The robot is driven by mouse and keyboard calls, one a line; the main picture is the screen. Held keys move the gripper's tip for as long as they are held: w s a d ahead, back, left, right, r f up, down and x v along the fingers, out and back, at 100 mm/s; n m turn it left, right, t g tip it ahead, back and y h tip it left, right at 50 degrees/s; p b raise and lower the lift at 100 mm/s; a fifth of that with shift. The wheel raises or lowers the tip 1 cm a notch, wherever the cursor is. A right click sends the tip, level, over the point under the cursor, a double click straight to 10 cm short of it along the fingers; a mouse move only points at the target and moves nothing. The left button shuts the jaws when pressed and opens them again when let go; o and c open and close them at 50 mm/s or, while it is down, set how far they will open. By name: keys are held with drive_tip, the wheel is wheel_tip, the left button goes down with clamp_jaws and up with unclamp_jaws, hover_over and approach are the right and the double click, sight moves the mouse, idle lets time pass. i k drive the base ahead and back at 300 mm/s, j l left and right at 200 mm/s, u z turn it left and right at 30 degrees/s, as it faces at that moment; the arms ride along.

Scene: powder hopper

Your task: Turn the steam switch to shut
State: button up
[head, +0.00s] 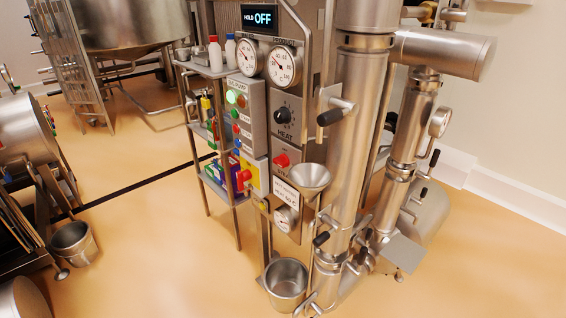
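A tall steel machine with a control column stands in the middle of the head view. A black rotary knob (284,116) sits above the word HEAT. Below it is a small panel with a red switch knob (282,160). This may be the steam switch, but its lettering is too small to read and its setting cannot be told. Another red knob (243,176) sits on a yellow plate to the left. My gripper is not in view.
A display (259,18) reads HOLD OFF above two gauges. Open floor (160,240) lies left of the machine.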

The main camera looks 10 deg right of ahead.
sight(282, 161)
drive_tip(key=i+j+u, duration=0.25)
drive_tip(key=i, duration=0.2)
drive_tip(key=i+j+u, duration=0.25)
drive_tip(key=i, duration=0.2)
